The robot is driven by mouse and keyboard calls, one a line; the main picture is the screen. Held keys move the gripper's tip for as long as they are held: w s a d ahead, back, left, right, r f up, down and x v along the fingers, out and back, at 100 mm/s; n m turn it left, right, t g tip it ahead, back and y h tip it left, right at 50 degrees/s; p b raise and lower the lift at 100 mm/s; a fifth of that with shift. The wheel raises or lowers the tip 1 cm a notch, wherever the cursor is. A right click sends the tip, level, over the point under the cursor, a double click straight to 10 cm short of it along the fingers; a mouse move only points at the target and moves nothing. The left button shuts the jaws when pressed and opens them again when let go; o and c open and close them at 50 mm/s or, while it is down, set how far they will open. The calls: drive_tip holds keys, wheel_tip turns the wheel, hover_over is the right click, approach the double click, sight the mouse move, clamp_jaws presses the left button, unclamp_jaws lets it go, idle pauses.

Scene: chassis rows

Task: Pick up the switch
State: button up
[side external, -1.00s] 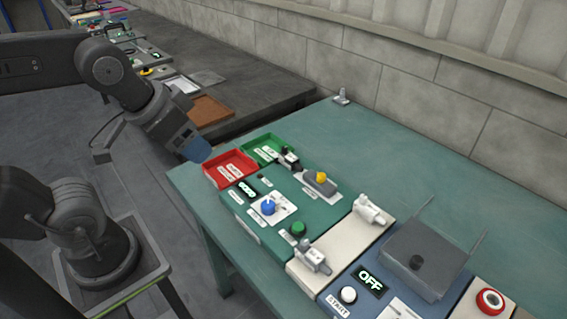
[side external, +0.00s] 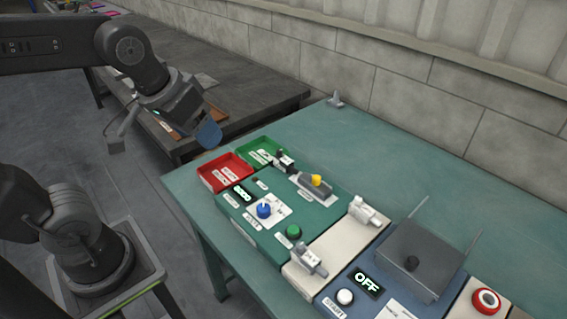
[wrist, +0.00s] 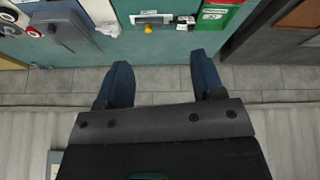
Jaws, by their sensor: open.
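A grey block with a yellow cap (side external: 315,184), which looks like the switch, lies on a white labelled plate on the green table. It also shows in the wrist view as a grey bar with a yellow tip (wrist: 149,24), near the top edge. My gripper (side external: 208,134) is in the air to the left of the table's far part, well apart from the block. In the wrist view my gripper (wrist: 162,72) has its two blue fingers spread, with nothing between them. In the side view only one blue finger shows clearly.
A red bin (side external: 207,183) and a green bin (side external: 244,155) stand left of the block, with a small dark clamp (side external: 284,156) beside them. A blue knob (side external: 264,210), a green button (side external: 293,232) and grey clamps (side external: 362,207) are nearby.

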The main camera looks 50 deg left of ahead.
drive_tip(key=w+a+n+g, duration=0.25)
drive_tip(key=w+n, duration=0.45)
drive_tip(key=w, duration=0.6)
drive_tip(key=n+g, duration=0.3)
drive_tip(key=n, duration=0.6)
hover_over(283, 158)
drive_tip(key=shift+t, duration=0.25)
drive_tip(key=f, duration=2.1)
drive_tip(key=shift+s, duration=0.2)
drive_tip(key=shift+w+d+f, duration=0.1)
drive_tip(key=shift+f, duration=1.35)
drive_tip(key=shift+w+f, duration=0.1)
drive_tip(key=shift+f, duration=1.35)
drive_tip(key=shift+c, duration=0.3)
drive_tip(key=c, duration=1)
drive_tip(key=shift+c, duration=0.2)
